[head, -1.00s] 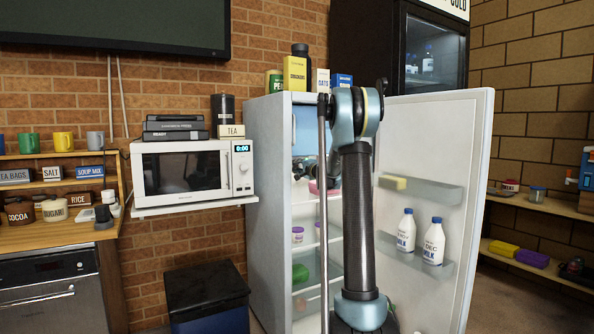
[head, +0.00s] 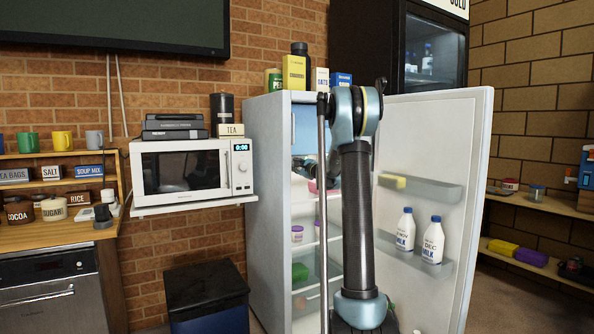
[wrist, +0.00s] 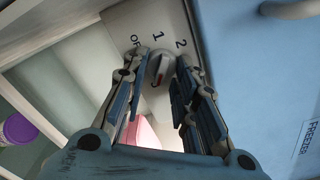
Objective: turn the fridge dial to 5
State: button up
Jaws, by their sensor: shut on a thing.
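The fridge (head: 268,200) stands with its door (head: 440,150) wide open to the right. The fridge dial (wrist: 158,68) is a pale round knob with a red mark on a light panel, in the wrist view. OFF, 1 and 2 are printed around its far side; the 5 is out of sight. My gripper (wrist: 159,64) has a finger on either side of the dial and is shut on it. The fingers partly cover the dial, so its exact setting is unclear. In the head view my arm hides the dial.
A blue freezer door (wrist: 260,70) with a pale handle lies right beside the dial panel. Shelves and a purple-lidded tub (wrist: 18,130) are at the left. Two milk bottles (head: 433,241) stand in the door rack. Boxes top the fridge.

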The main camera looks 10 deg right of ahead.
jog(key=shift+a, duration=0.1)
jog(key=shift+c, duration=0.2)
jog(key=o, duration=1)
jog(key=shift+w+f, duration=0.1)
jog(key=shift+f, duration=0.05)
jog(key=v, duration=1.2)
